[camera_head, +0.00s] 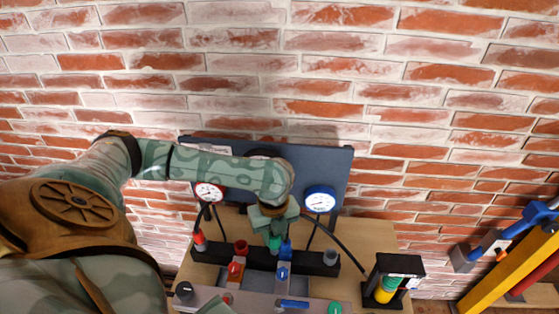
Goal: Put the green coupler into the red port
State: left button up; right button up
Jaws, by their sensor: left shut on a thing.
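My left arm reaches in from the left, and my left gripper (274,225) points down over the bench. It is shut on the green coupler (273,243), which shows just below the fingers. The red port (241,248) is an open-topped red cylinder on the dark block, a little left of the coupler. The coupler is apart from it, between the red port and a blue piece (287,248). The gripper hides the upper part of the coupler. My right gripper is not in view.
A dark panel with a red-rimmed gauge (208,193) and a blue-rimmed gauge (320,200) stands behind. Hoses hang near the gripper. A red connector (199,240) and a grey port (330,257) flank the block. A black stand (394,279) sits at right.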

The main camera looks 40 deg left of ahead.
pick_arm(q)
jog(key=s+a+p, duration=0.1)
jog(key=a, duration=0.7)
jog(key=shift+p, duration=0.35)
jog(key=shift+a, duration=0.15)
jog(key=a, duration=0.5)
jog(key=shift+s+p, duration=0.35)
jog(key=shift+p, duration=0.05)
jog(key=shift+d, duration=0.1)
notch_tip(320, 180, down, 6)
jog(key=b, duration=0.2)
jog(key=shift+f, duration=0.25)
jog(key=shift+f+b, duration=0.1)
jog(key=shift+b, duration=0.2)
dwell(0.5)
